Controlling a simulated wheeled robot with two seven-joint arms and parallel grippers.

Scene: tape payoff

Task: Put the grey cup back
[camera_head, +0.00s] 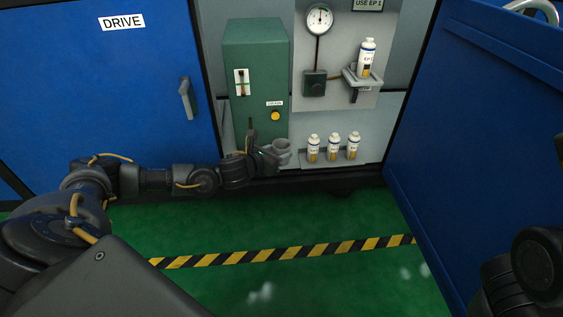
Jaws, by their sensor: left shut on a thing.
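The grey cup (283,146) is at the foot of the green cabinet (257,70), at its lower right corner. My left gripper (270,152) reaches in from the left and is shut on the cup's near left side. The cup's rim faces up; its lower part is partly hidden by the gripper, and I cannot tell whether its base touches the surface below. My right arm shows only in part at the right edge, and its gripper is out of view.
Several white bottles stand right of the cup: three on the low ledge (330,164) and one on a wall bracket (362,78). Blue doors flank the opening, the left one marked DRIVE (122,22). The green floor (330,215) is clear, crossed by a striped line.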

